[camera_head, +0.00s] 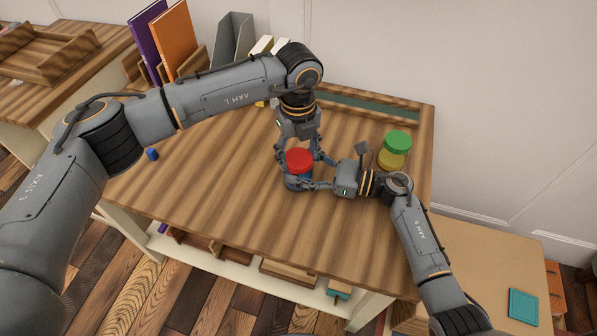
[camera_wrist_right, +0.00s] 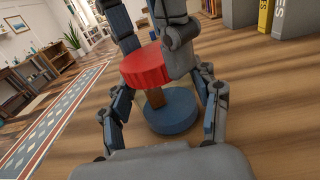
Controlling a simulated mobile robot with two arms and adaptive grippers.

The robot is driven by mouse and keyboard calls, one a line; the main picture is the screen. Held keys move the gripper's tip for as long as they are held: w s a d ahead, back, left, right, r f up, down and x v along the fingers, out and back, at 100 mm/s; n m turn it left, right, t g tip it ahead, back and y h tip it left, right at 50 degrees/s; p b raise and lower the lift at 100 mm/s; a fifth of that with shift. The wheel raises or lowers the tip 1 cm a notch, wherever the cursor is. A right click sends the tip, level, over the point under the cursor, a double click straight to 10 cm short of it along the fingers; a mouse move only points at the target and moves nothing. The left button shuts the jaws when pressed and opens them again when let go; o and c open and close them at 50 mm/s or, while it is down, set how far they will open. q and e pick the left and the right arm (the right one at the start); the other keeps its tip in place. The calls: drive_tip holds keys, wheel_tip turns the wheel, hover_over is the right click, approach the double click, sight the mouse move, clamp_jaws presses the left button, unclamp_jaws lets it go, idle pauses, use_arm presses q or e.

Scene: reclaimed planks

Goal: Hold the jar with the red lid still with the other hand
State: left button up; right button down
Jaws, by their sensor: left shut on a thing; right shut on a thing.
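The jar with the red lid stands upright on the wooden tabletop; its red lid (camera_head: 299,160) and blue lower part (camera_head: 298,184) show in the head view. In the right wrist view I see the lid (camera_wrist_right: 145,67), a narrow brown part under it and the round blue base (camera_wrist_right: 172,112). My left gripper (camera_head: 299,155) comes down from above and is shut on the red lid. My right gripper (camera_head: 302,178) reaches in from the right, low down, and is shut on the jar's body, one finger on each side. The fingers partly hide the body.
A jar with a green lid (camera_head: 397,141) and yellow lower part stands behind my right wrist. Purple and orange binders (camera_head: 174,38) and a grey file holder (camera_head: 233,40) line the back. A small blue object (camera_head: 152,154) lies at left. The table's front is clear.

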use_arm(q)
drive_tip(key=m, duration=1.2)
drive_tip(key=shift+m, duration=0.4)
drive_tip(key=m, duration=0.5)
drive_tip(key=shift+m, duration=0.3)
drive_tip(key=m, duration=0.6)
drive_tip(key=shift+f+m, duration=0.1)
drive_tip(key=shift+m, duration=0.3)
drive_tip(key=o, duration=1.4)
drive_tip(key=shift+c, duration=0.2)
wheel_tip(320, 180, up, 12)
